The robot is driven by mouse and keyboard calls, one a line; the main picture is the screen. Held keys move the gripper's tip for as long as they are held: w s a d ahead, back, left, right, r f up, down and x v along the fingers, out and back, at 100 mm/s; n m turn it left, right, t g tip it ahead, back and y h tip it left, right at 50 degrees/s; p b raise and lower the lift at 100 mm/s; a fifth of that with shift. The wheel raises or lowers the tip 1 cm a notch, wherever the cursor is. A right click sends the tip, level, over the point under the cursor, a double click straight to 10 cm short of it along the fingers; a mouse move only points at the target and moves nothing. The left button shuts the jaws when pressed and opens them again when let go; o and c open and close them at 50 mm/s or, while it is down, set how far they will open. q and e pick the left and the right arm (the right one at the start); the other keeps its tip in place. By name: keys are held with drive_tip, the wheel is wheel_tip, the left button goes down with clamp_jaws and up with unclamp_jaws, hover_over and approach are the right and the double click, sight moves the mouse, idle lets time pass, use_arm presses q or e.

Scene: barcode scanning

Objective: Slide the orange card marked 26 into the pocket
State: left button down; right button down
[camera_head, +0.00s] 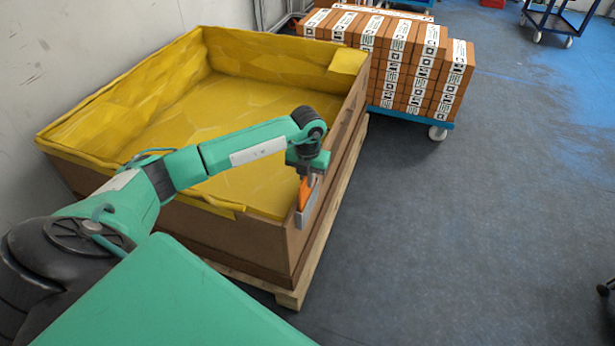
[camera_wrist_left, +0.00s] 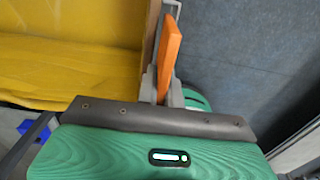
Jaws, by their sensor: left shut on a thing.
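The orange card (camera_head: 304,192) is held by my left gripper (camera_head: 309,177) at the right side of a large brown box. It also shows in the left wrist view (camera_wrist_left: 170,55), standing edge-on between the fingers (camera_wrist_left: 163,85). The number on the card cannot be read. The grey-white pocket (camera_head: 308,206) is on the outside of the box wall, just below the gripper. The card overlaps the pocket in the head view; I cannot tell how far the card is inside it. My right gripper is not in view.
The brown box (camera_head: 262,245) has a yellow lining (camera_head: 240,95) and stands on a wooden pallet (camera_head: 290,297). A blue cart (camera_head: 412,115) with stacked orange-brown cartons (camera_head: 400,55) stands behind it.

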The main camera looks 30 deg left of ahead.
use_arm(q)
drive_tip(key=shift+f, duration=0.2)
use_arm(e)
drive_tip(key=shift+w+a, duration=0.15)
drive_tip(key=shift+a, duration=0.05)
use_arm(q)
drive_tip(key=c, duration=1.5)
unclamp_jaws()
drive_tip(key=shift+r, duration=0.15)
